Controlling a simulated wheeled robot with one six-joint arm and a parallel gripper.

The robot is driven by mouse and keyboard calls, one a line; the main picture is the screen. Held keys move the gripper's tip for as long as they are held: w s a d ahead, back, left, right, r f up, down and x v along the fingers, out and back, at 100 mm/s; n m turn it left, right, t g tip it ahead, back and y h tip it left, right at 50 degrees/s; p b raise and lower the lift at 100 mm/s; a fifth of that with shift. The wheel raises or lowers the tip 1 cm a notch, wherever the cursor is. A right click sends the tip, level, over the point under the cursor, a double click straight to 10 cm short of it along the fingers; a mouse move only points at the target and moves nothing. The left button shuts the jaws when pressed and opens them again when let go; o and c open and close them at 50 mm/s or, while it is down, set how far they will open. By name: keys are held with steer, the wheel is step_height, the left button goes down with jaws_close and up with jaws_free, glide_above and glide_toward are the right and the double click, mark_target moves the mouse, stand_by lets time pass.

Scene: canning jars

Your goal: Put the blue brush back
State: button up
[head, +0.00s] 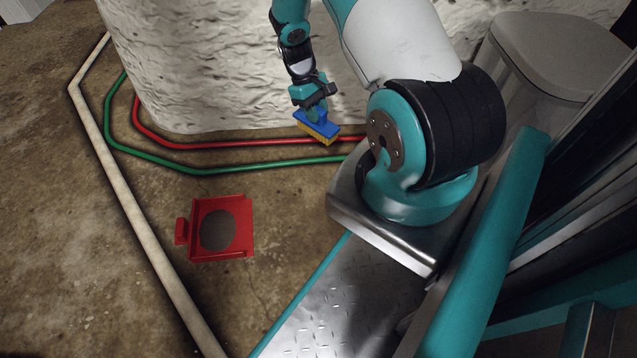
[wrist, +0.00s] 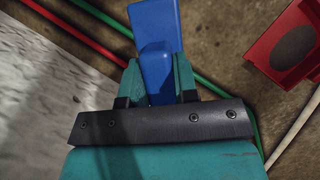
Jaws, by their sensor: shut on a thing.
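The blue brush (head: 321,125) has a blue block and handle with yellow bristles facing down. My gripper (head: 317,113) is shut on it and holds it near the rough white wall, over the red and green pipes. In the wrist view the blue brush (wrist: 155,40) sticks out beyond my gripper (wrist: 157,82), its handle between the two teal fingers. The bristles are hidden there. A red tray (head: 249,228) with raised edges, a side tab and a dark round patch lies on the floor. It also shows in the wrist view (wrist: 262,50), apart from the brush.
A red pipe (head: 230,144), a green pipe (head: 195,172) and a whitish pipe (head: 142,220) run along the floor around the rough white wall (head: 210,60). The red tray lies inside the whitish pipe's bend. A grey lidded bin (head: 560,50) stands at the upper right. Brown floor around the tray is clear.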

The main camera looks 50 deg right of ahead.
steer(key=f+b, duration=0.3)
steer(key=f, duration=0.4)
steer(key=f+b, duration=0.4)
steer(key=f, duration=0.3)
steer(key=f+b, duration=0.4)
steer(key=f, duration=0.2)
steer(key=shift+s+d+f, duration=0.1)
steer(key=shift+d+f, duration=0.15)
steer(key=shift+f, duration=0.15)
steer(key=shift+f, duration=0.15)
steer(key=o, duration=0.8)
steer(key=shift+o, duration=0.2)
